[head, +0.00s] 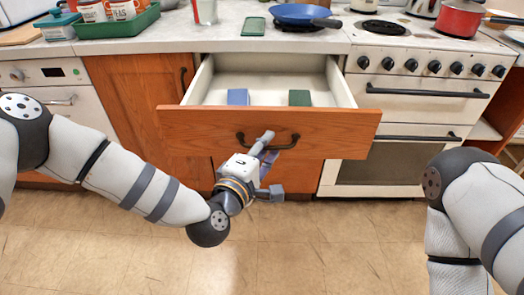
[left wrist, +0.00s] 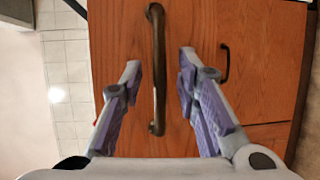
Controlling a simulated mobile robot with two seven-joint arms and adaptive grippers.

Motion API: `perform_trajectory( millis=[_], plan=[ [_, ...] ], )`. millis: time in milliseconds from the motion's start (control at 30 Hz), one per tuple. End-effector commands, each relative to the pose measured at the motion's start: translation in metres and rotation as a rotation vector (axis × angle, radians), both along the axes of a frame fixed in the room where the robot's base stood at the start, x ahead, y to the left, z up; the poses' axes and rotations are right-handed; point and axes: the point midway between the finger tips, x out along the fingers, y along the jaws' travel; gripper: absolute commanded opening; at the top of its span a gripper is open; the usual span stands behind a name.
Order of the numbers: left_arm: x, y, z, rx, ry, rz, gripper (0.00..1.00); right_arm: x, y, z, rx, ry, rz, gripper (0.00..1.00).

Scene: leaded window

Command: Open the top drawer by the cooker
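The wooden top drawer (head: 340,135) left of the white cooker (head: 400,165) stands well pulled out, its pale inside showing. A blue block (head: 238,97) and a dark green block (head: 299,98) lie in it. Its dark bow handle (head: 294,142) is on the front and also shows in the left wrist view (left wrist: 157,85). My left gripper (head: 270,165) is at the handle. In the left wrist view its fingers (left wrist: 160,62) are spread on either side of the handle, with gaps on both sides. My right arm shows at the right; its gripper is out of view.
The counter (head: 230,42) above holds a green tray (head: 120,25), a green board (head: 254,26) and a blue pan (head: 298,13) on a hob. A red pot (head: 460,18) sits on the cooker. The tiled floor (head: 320,245) in front is clear.

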Motion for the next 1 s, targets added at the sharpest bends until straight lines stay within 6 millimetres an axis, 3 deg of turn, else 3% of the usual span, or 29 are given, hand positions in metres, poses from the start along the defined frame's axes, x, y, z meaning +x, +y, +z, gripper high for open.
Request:
perform_trajectory(
  millis=[300, 500, 1000],
  plan=[
    [-0.07, 0.03, 0.008, -0.001, 0.004, -0.001, 0.29, 0.0, 0.0, 0.0, 0.0, 0.0, 0.0, 0.41],
    [-0.102, 0.042, 0.012, 0.0, 0.001, -0.001, 0.29, 0.0, 0.0, 0.0, 0.0, 0.0, 0.0, 0.41],
    [-0.107, 0.045, 0.012, 0.002, 0.001, -0.001, 0.29, 0.0, 0.0, 0.0, 0.0, 0.0, 0.0, 0.41]
  ],
)
